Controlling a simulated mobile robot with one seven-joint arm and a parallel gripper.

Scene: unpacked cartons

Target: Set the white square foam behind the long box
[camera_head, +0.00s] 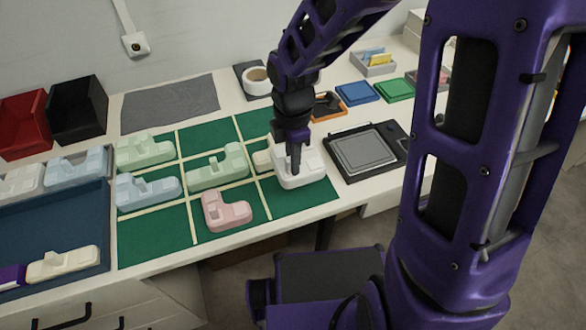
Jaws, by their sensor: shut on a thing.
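The white square foam (312,164) is a low white block with raised parts, at the right side of the green gridded mat (162,228). My gripper (295,168) points down onto it and is shut on it. Whether the foam touches the mat is hard to tell. Which piece is the long box is not clear. A long pale green piece (218,168) lies in the mat's middle, left of the foam.
A pink L-shaped piece (225,211) lies at the mat's front. A blue tray (50,228) stands at left. A black scale-like device (365,150) is right of the foam. A tape roll (257,80) lies behind.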

